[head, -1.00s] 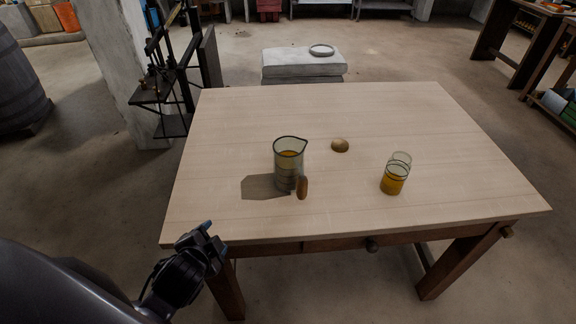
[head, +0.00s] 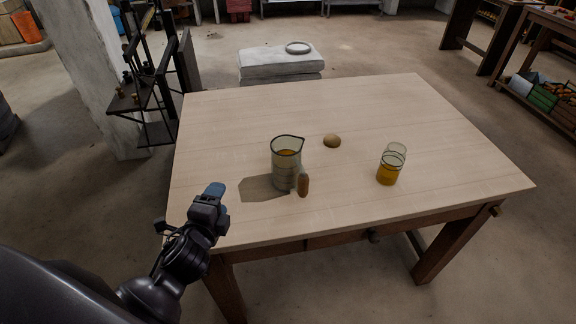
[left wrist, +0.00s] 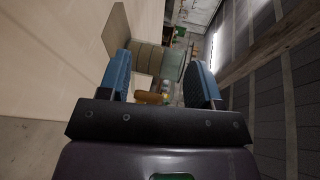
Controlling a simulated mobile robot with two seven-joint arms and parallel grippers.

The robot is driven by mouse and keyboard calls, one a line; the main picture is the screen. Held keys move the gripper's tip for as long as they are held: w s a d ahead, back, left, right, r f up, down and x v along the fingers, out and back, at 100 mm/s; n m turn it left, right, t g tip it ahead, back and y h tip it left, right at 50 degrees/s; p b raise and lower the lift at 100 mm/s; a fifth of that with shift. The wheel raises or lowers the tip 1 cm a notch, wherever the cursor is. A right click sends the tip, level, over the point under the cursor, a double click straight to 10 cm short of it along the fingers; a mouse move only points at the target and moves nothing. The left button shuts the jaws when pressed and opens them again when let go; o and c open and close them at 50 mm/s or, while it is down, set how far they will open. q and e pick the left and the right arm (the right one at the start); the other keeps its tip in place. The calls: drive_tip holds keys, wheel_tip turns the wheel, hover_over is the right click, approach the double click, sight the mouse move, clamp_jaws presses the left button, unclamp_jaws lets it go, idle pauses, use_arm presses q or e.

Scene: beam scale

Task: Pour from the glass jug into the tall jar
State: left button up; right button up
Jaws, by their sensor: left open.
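The glass jug (head: 285,165) stands upright on the wooden table, with orange liquid inside, a spout at its rim and a wooden handle (head: 303,186) toward the table's front edge. The tall jar (head: 389,168) is clear glass with orange liquid in its lower part and stands upright to the right of the jug. My left gripper (head: 216,192) is open and empty over the table's front left corner, apart from the jug. In the left wrist view the jug (left wrist: 149,58) and its handle (left wrist: 150,98) show between the open fingers (left wrist: 160,80). My right gripper is not in view.
A round brown object (head: 332,140) lies on the table (head: 400,110) behind and between the jug and jar. The rest of the tabletop is clear. A dark metal stand (head: 150,100) and a grey block (head: 280,66) stand beyond the table.

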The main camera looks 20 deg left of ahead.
use_arm(q)
drive_tip(key=w+d+r+m+t+h, duration=0.25)
drive_tip(key=w+d+m+h, duration=0.45)
drive_tip(key=m, duration=0.8)
drive_tip(key=m+g+h, duration=0.3)
drive_tip(key=m+h, duration=0.5)
drive_tip(key=m, duration=0.3)
approach(299, 181)
drive_tip(key=shift+w+d+r, duration=0.15)
drive_tip(key=shift+w, duration=0.9)
drive_tip(key=shift+d+f+m+g, duration=0.25)
drive_tip(key=shift+m+g, duration=0.2)
drive_tip(key=shift+m, duration=0.35)
drive_tip(key=shift+w+d, duration=0.15)
drive_tip(key=x, duration=0.5)
drive_tip(key=shift+d, duration=0.15)
drive_tip(key=x, duration=0.2)
drive_tip(key=p+x, duration=0.1)
drive_tip(key=x, duration=0.1)
drive_tip(key=shift+r, duration=0.25)
drive_tip(key=shift+w+d+f, duration=0.1)
drive_tip(key=shift+w+d, duration=0.3)
drive_tip(key=shift+w, duration=0.05)
